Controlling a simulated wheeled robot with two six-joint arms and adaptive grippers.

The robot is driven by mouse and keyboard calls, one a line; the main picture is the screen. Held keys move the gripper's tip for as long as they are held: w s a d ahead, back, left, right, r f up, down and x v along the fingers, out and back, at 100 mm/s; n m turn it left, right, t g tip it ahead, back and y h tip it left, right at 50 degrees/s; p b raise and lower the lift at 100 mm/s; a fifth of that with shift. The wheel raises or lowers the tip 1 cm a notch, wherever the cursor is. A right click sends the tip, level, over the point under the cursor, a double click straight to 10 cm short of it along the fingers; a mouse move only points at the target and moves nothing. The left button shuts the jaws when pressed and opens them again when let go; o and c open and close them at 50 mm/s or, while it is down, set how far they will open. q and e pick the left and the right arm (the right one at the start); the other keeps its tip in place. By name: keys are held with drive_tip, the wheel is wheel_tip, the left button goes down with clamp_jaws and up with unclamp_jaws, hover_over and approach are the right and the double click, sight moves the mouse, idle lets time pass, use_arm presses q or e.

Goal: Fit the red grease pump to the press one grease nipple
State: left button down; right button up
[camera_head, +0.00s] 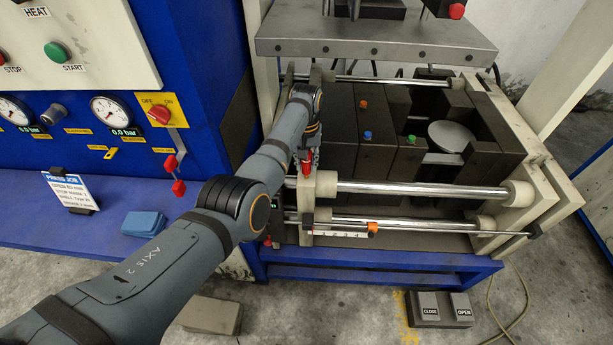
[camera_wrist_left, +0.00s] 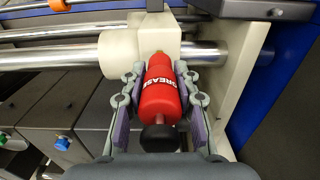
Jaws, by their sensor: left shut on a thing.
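The red grease pump (camera_wrist_left: 160,92) has a black end cap and the word GREASE on its side. My left gripper (camera_wrist_left: 158,85) is shut around it in the left wrist view. The pump's far end is against or very close to a cream block (camera_wrist_left: 148,40) on the press rod; I cannot tell if it touches. The grease nipple is hidden behind the pump. In the head view the pump (camera_head: 307,166) shows as a small red piece below my left gripper (camera_head: 307,155), beside the cream block (camera_head: 318,186). My right gripper is not in view.
Steel rods (camera_head: 410,189) run across the press front. Dark mould blocks (camera_head: 375,125) with coloured knobs stand behind them. A blue control cabinet (camera_head: 215,70) is at left. A blue sponge-like block (camera_head: 144,224) and a sign (camera_head: 73,191) are on the blue bench. A pedal box (camera_head: 440,309) lies on the floor.

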use_arm(q)
drive_tip(key=shift+f+b, duration=0.65)
drive_tip(key=shift+f, duration=0.45)
idle(0.6)
drive_tip(key=c, duration=0.9)
unclamp_jaws()
drive_tip(key=shift+r, duration=0.4)
wheel_tip(320, 180, up, 11)
drive_tip(key=shift+r, duration=0.1)
